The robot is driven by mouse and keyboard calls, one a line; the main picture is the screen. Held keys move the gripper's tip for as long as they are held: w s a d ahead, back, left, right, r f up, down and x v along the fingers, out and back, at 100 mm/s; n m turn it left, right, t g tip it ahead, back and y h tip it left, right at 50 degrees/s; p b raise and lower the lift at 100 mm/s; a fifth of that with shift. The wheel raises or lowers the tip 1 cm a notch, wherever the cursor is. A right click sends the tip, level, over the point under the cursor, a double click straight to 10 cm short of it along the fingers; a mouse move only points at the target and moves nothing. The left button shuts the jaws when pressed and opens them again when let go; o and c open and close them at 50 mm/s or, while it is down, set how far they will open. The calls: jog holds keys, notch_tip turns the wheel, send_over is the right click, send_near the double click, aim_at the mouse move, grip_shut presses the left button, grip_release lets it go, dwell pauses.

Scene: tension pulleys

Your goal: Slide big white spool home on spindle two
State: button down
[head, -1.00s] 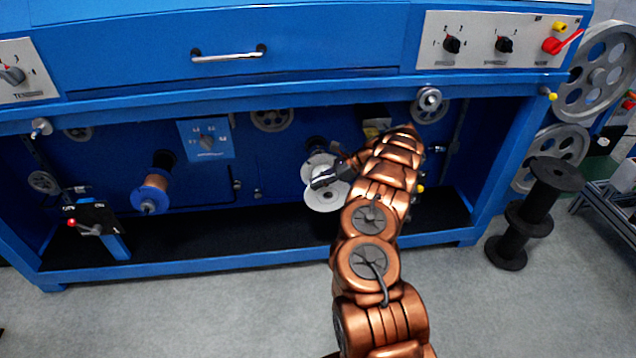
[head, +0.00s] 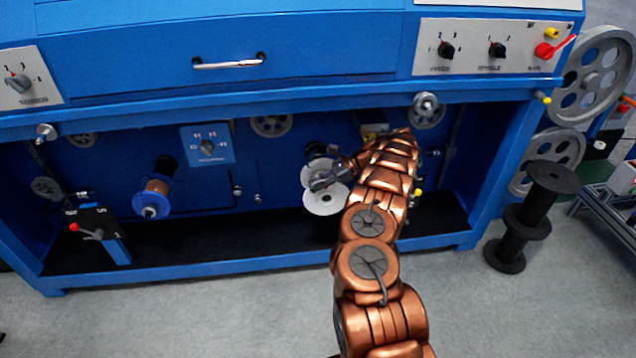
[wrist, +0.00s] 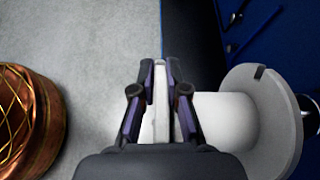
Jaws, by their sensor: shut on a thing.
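The big white spool (head: 326,201) is in the recess of the blue machine, right of the middle, in the head view. In the wrist view the white spool (wrist: 262,125) shows its far flange, with a small dark notch, and its white barrel. My gripper (wrist: 161,68) is shut on the spool's near flange, seen edge-on between the fingers. In the head view my gripper (head: 325,181) is at the spool's front. A dark spindle end (wrist: 308,112) shows behind the far flange. I cannot tell how far the spool sits on it.
A blue spool with copper wire (head: 152,198) hangs at the left. A lever box (head: 92,228) stands at the far left. Grey pulleys (head: 271,125) line the recess top. A black spool stand (head: 529,220) is on the floor at the right. The grey floor in front is clear.

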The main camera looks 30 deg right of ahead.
jog(key=shift+w+a+f, duration=0.1)
jog(key=shift+a+f, duration=0.25)
jog(key=shift+a, duration=0.05)
jog(key=shift+s+f, duration=0.5)
jog(key=shift+s, duration=0.35)
jog(key=shift+d+r, duration=0.15)
jog(key=shift+d, duration=0.2)
jog(key=shift+r+p, duration=0.2)
jog(key=shift+p, duration=0.25)
jog(key=shift+a+r+m+p, duration=0.25)
jog(key=shift+a+m+p, duration=0.05)
jog(key=shift+m+p, duration=0.1)
dwell(1.0)
jog(key=shift+w, duration=0.2)
